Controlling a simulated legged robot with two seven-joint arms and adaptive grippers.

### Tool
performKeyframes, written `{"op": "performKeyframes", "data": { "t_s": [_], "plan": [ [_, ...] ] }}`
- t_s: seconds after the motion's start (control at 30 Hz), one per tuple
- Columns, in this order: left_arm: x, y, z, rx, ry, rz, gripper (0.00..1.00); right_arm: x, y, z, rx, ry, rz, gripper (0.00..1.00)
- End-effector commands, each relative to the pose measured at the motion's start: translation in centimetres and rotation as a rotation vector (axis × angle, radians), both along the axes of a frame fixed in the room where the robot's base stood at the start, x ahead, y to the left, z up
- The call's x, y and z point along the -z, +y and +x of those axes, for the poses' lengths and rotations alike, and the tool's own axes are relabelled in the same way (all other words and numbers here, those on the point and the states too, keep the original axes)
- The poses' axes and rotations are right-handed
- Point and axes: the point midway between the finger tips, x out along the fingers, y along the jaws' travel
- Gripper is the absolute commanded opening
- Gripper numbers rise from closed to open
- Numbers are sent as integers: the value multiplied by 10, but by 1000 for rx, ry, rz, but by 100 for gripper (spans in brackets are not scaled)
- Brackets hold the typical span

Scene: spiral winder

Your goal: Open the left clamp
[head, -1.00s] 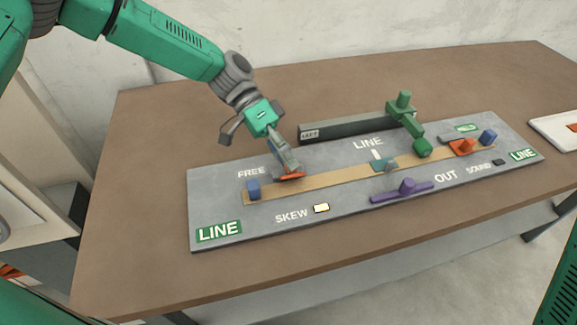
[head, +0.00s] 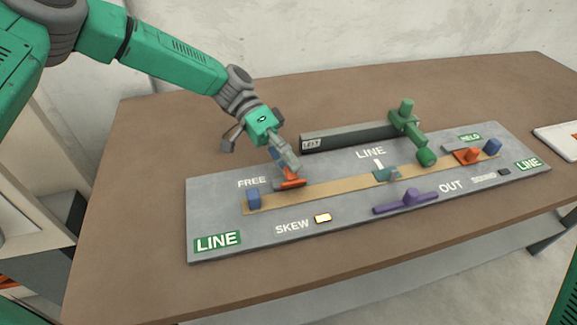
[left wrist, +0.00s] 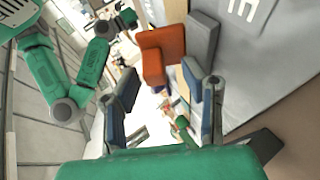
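The left clamp is a small orange piece (head: 291,184) beside the FREE label at the left part of the tan strip on the grey board. An upright orange part shows just below my left gripper (head: 284,160), which reaches down over it from behind. In the left wrist view the orange clamp (left wrist: 164,50) lies ahead, around the gap between the two fingertips of my left gripper (left wrist: 162,72). The fingers are spread apart. I cannot tell whether either finger touches the clamp.
A second orange clamp (head: 468,156) sits at the strip's right, near a blue block (head: 493,146). Another blue block (head: 253,199) is at the left end. A green lever (head: 408,122), a dark bar (head: 348,137) and a purple piece (head: 405,201) stand nearby.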

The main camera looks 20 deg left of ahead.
Motion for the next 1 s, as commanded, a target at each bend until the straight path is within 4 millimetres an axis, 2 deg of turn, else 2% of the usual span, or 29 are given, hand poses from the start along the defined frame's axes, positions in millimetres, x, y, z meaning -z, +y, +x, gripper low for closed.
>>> {"op": "performKeyframes", "data": {
  "t_s": [0.37, 0.47, 0.8, 1.0],
  "plan": [
    [-3, 5, 0, 5, 2, -1, 38, -1, 0, -2, 0, -3, 0, 40],
    [-9, 16, 7, 4, 1, 0, 38, -1, 0, -2, 0, -3, 0, 40],
    [-39, 71, 41, 4, 2, 0, 38, -1, 0, -2, 0, -4, 0, 40],
    [-49, 89, 51, 5, 6, -1, 38, -1, 0, -2, 0, -3, 0, 40]
  ]
}}
